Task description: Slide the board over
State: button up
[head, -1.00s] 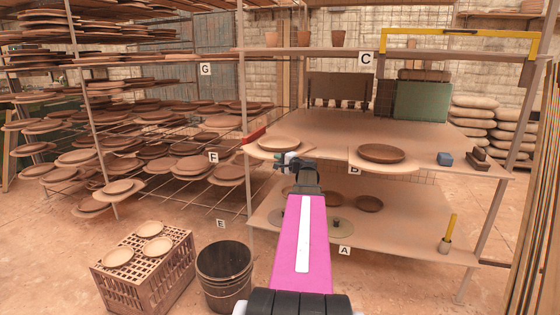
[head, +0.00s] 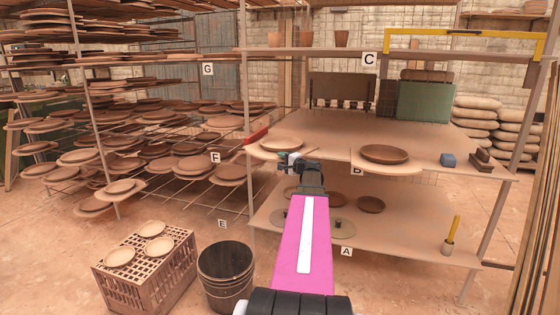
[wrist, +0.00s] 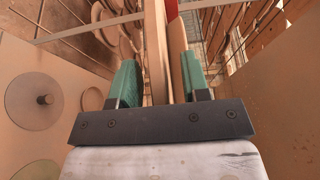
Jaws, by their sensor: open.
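On the shelf marked B, a board (head: 268,154) under a pale plate (head: 282,143) juts over the front edge at the left. A second board (head: 400,169), under a dark brown plate (head: 384,153), lies further right on the same edge. My gripper (head: 287,160) is at the front of the left board, partly hidden by my own arm. In the wrist view my open gripper (wrist: 158,85) has its green fingers on either side of a thin upright-looking board edge (wrist: 156,50) and a paler strip beside it. I cannot tell whether a finger touches.
The lower shelf (head: 400,240) marked A holds plates and discs. A dark bucket (head: 225,270) and a crate (head: 145,275) with several plates stand on the floor at left. Bare shelf surface lies behind the boards.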

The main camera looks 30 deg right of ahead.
jog(key=v, duration=1)
jog(key=shift+s+r, duration=0.1)
jog(key=shift+a, duration=0.1)
jog(key=w+a+f+n+g+y, duration=0.1)
jog(key=a+f+n+g, duration=0.15)
jog(key=a+f, duration=0.4)
jog(key=a+f+n+g+y, duration=0.1)
jog(key=a+f+n+g, duration=0.2)
jog(key=a, duration=0.7)
jog(key=w+a+f+n+g, duration=0.1)
jog(key=a+f+g, duration=0.2)
jog(key=a+f, duration=0.4)
jog(key=s+a+f+n+g+h, duration=0.3)
jog(key=s+a+f, duration=0.3)
jog(key=a, duration=0.4)
jog(key=s+a+f+n+g+h, duration=0.3)
jog(key=s+a+f+n+g, duration=0.2)
jog(key=a, duration=0.5)
jog(key=shift+s+a+f+g+h, duration=0.35)
jog(key=shift+s+f+g, duration=0.15)
jog(key=shift+s, duration=0.6)
jog(key=shift+d+n, duration=0.1)
jog(key=shift+n, duration=0.15)
